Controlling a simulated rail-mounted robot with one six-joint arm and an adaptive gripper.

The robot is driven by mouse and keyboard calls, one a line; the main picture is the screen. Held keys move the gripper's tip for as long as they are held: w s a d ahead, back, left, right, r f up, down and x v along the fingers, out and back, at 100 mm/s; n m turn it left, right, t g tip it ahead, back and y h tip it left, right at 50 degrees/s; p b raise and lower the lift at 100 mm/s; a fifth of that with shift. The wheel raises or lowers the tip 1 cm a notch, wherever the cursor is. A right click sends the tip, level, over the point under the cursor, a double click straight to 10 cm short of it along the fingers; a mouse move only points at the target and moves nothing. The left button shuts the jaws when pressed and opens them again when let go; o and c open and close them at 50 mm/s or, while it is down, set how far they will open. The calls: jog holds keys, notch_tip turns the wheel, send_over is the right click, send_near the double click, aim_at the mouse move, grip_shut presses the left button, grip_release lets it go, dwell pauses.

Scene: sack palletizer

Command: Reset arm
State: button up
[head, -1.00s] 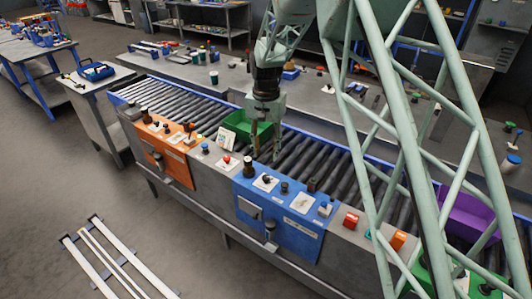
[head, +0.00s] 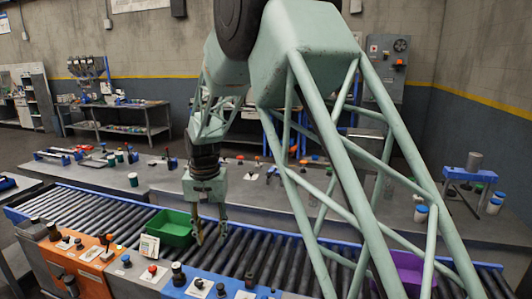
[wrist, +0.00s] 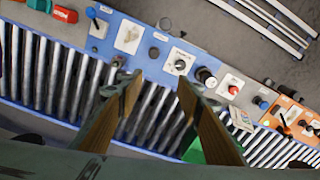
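My gripper (head: 210,232) hangs at the end of my arm over the roller conveyor (head: 95,217), pointing down. In the wrist view its two wood-coloured fingers (wrist: 158,95) stand apart with nothing between them, so it is open and empty. A green bin (head: 172,229) sits on the rollers just left of my gripper in the head view. A corner of the bin (wrist: 195,152) also shows in the wrist view, partly hidden behind a finger. The conveyor's control panel edge lies below the fingertips in the wrist view.
A blue panel (head: 190,286) and an orange panel (head: 80,260) with knobs and buttons line the conveyor's front. A purple bin (head: 410,268) sits to the right, partly behind my arm. Grey worktables (head: 110,175) with cups and tools stand behind the conveyor.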

jog(key=s+d+r+t, duration=0.1)
jog(key=s+d+r, duration=0.8)
jog(key=d+r, duration=0.3)
jog(key=s+d+r+t, duration=0.1)
jog(key=s+d+r, duration=0.8)
jog(key=d+r, duration=0.3)
jog(key=s+d, duration=0.5)
jog(key=s, duration=0.4)
jog(key=s+d+t, duration=0.1)
jog(key=s+d, duration=0.4)
jog(key=s, duration=0.5)
jog(key=s+d+b, duration=0.1)
jog(key=s+d, duration=0.4)
jog(key=s, duration=0.5)
jog(key=shift+s+d+f+t, duration=0.2)
jog(key=shift+s+t, duration=0.05)
jog(key=shift+t, duration=0.05)
jog(key=shift+c, duration=0.4)
